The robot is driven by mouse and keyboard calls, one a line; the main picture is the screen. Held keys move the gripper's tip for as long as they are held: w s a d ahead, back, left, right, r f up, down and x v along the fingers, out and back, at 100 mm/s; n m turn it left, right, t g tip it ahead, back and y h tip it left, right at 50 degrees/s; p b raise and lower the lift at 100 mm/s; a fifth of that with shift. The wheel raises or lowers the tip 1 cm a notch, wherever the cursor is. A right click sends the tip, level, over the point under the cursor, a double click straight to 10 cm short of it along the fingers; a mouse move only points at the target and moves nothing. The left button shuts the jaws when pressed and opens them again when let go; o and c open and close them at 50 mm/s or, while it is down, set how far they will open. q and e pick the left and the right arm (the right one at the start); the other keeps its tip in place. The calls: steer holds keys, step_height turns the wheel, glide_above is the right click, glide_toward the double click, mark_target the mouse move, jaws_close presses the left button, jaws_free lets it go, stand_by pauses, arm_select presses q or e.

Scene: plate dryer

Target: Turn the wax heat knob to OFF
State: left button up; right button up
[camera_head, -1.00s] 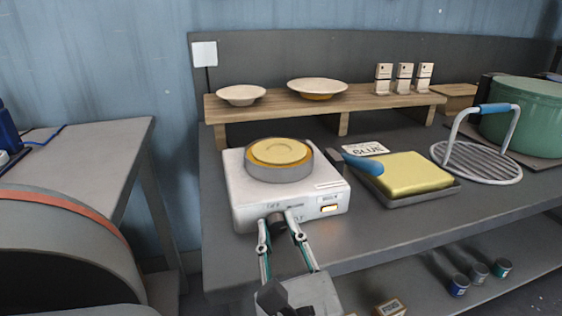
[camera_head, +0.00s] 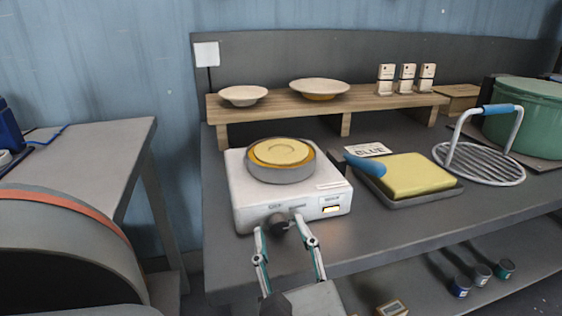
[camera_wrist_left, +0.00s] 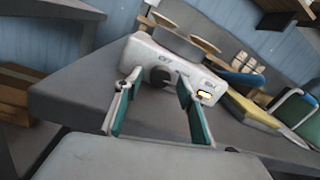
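The wax heater (camera_head: 245,200) is a white box on the grey table with a round pan of yellow wax (camera_head: 281,152) on top. Its dark round knob (camera_head: 277,221) is on the front face; the wrist view also shows the knob (camera_wrist_left: 160,77), with an OFF label (camera_wrist_left: 165,62) just above it. A small lit amber window (camera_head: 331,209) is to the knob's right. My left gripper (camera_head: 278,225) is open, with one finger on each side of the knob and visible gaps to it in the wrist view. The knob's exact setting is too small to read. My right gripper is out of view.
A yellow slab in a grey tray (camera_head: 440,193) with a blue-handled tool (camera_head: 368,166) lies right of the heater. A wooden shelf (camera_head: 290,105) with bowls stands behind. Small jars (camera_head: 482,273) sit on the lower shelf. The table's front edge is just below the heater.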

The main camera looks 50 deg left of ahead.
mark_target(291, 271)
arm_select(q)
steer(key=shift+v, duration=3.2)
